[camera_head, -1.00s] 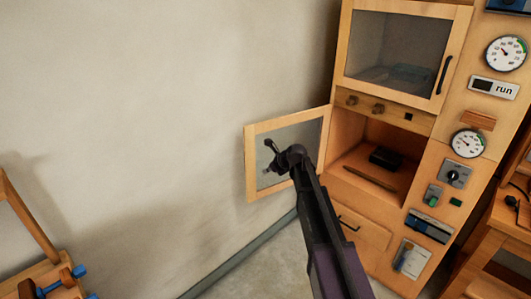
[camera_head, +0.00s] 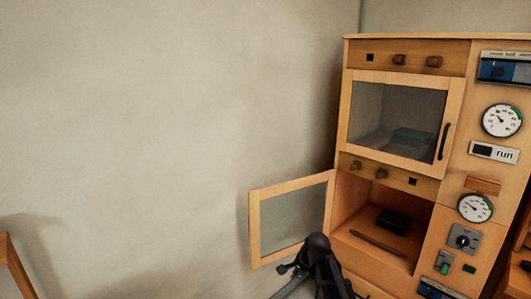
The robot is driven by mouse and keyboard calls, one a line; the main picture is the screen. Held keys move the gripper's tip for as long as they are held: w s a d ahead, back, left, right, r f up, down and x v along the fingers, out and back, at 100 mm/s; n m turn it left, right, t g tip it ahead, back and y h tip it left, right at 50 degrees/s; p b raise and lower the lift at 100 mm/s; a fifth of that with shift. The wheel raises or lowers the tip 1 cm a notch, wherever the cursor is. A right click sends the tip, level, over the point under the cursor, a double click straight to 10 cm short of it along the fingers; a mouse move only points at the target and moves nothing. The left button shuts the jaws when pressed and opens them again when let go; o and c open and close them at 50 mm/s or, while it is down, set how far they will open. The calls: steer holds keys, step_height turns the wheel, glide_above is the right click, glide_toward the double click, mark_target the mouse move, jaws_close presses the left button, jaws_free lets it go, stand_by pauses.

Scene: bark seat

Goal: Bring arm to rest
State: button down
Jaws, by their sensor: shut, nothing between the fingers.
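My arm (camera_head: 322,262) reaches up from the bottom edge, in front of the wooden cabinet's lower opening. My gripper (camera_head: 284,269) is small and dark at the arm's left end, shut and empty. It appears in front of the lower part of the open cabinet door (camera_head: 258,228); whether it touches the door cannot be told. Part of the arm lies below the picture.
The wooden cabinet (camera_head: 405,55) stands at the right, with gauges and switches. Its upper glass door (camera_head: 395,120) is closed. The lower compartment (camera_head: 352,215) is open and holds a dark block (camera_head: 392,220) and a thin bar (camera_head: 377,243). Plain wall fills the left.

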steer(key=s+d+n+g+h, duration=0.1)
steer(key=s+d+n, duration=0.2)
steer(key=s+n, duration=0.3)
steer(key=s+d+n+g+h+p, duration=0.1)
steer(key=s+d+n, duration=0.3)
steer(key=s, duration=0.6)
steer(key=shift+s+r+n+g+h, duration=0.2)
steer(key=shift+s+n+g+h, duration=0.15)
steer(key=shift+n+h, duration=0.45)
steer(key=shift+w, duration=0.1)
